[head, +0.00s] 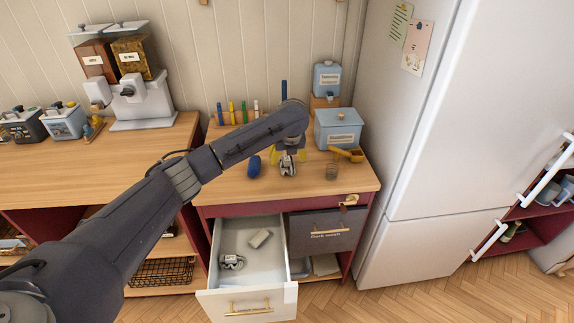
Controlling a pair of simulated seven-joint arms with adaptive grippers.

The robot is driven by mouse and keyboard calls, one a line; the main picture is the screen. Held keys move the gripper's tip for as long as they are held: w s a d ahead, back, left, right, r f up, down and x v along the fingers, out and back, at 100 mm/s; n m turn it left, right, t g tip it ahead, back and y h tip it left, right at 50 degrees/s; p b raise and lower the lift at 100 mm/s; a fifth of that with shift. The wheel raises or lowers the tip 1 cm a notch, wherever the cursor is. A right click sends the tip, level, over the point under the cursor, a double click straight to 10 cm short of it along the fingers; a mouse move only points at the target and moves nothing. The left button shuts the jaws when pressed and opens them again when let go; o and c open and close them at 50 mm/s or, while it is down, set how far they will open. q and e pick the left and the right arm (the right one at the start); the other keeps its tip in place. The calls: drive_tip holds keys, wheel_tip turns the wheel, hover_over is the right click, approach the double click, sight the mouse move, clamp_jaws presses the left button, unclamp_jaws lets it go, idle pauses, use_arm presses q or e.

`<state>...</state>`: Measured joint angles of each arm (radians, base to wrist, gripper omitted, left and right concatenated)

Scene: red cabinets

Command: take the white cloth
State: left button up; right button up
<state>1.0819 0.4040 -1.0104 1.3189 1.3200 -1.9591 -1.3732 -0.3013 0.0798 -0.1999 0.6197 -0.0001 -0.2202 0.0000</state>
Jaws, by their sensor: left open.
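A small pale, off-white block-like piece (260,238) lies in the open white drawer (228,294); it may be the white cloth, but it is too small to be sure. My left gripper (288,166) is over the wooden counter, behind and above the drawer, well apart from the pale piece. It is open, and I see nothing held in it. My left arm crosses from the lower left and hides part of the counter. My right gripper is not in view.
A grey-and-white object (232,262) lies in the drawer. A blue object (254,166), a small jar (332,171), a yellow scoop (347,154) and blue boxes (338,130) stand on the counter. A white fridge (420,150) blocks the right.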

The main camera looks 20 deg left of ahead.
sight(287, 161)
use_arm(q)
drive_tip(key=shift+x, duration=2.75)
drive_tip(key=shift+r, duration=0.1)
drive_tip(key=c, duration=0.9)
